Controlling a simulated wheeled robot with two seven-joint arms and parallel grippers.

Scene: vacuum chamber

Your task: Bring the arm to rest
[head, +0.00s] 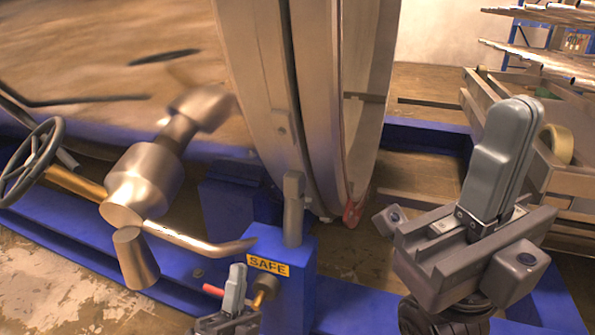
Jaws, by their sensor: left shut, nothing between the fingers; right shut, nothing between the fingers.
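My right gripper (520,110) is large in the right foreground. Its grey fingers point up and lie together with nothing between them. It is apart from the wooden crate behind it. My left gripper (238,270) is small at the bottom, left of the blue box (290,302) with the yellow SAFE label (268,266). Its fingers point up and are shut and empty. A red-tipped piece (212,290) shows just left of it; I cannot tell whether they touch. Most of the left arm is out of view.
A grey lever (293,208) stands upright on the blue box, with a brass knob (265,287) at its side. The chamber's big round metal flange (318,100) rises behind. Metal pipework (145,180) and a handwheel (32,160) are left. A wooden crate (560,185) holds a tape roll (557,143).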

